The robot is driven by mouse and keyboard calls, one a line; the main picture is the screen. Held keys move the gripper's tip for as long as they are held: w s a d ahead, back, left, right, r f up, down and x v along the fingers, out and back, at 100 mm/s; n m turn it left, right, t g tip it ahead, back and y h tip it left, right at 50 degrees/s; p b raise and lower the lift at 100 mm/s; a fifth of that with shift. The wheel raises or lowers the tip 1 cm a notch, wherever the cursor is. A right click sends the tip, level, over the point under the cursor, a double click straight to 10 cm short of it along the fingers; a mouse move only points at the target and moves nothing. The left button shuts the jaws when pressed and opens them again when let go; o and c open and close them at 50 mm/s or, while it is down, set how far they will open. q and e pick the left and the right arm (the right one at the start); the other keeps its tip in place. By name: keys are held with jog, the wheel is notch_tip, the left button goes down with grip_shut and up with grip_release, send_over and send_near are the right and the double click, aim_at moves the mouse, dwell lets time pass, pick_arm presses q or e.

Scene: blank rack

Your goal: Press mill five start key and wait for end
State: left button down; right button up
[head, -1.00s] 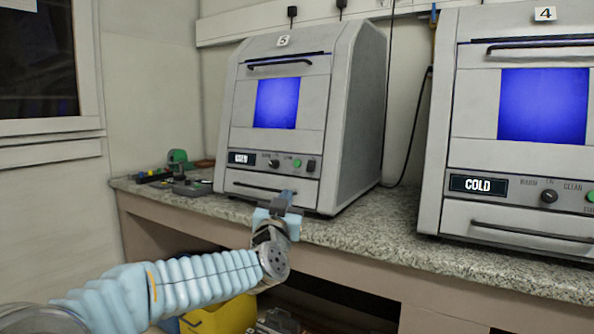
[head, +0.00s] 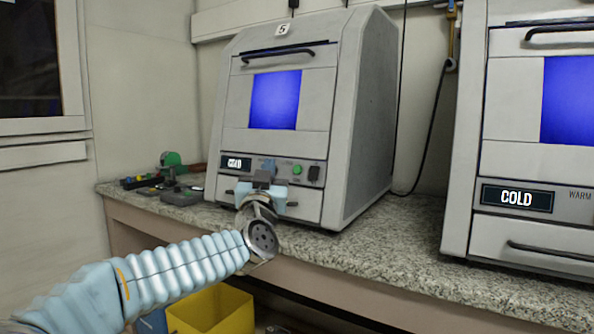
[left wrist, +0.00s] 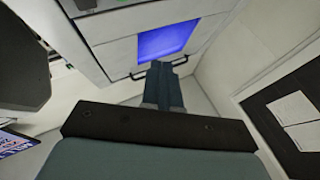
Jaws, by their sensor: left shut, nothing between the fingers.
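Mill five (head: 345,130) is the grey box marked 5 on the counter in the head view. Its front is closed and its window (head: 275,100) glows blue. My left gripper (head: 267,170) is shut and empty, in front of the panel and left of the green key. It covers the knob area, and I cannot tell whether it touches the panel. Its fingers show in the left wrist view (left wrist: 162,88).
Another mill (head: 530,240) with a COLD display stands at the right. Small tools and a green item (head: 171,160) lie on the counter (head: 400,240) left of mill five. A yellow bin (head: 213,312) is below. The counter between the mills is clear.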

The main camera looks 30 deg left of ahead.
aim_at(298, 170)
pick_arm(q)
jog(key=w+f+p, duration=0.1)
jog(key=w+f, duration=0.1)
jog(key=w, duration=0.6)
jog(key=shift+d, duration=0.35)
jog(key=shift+w, duration=0.1)
dwell(1.6)
jog(key=shift+w, duration=0.3)
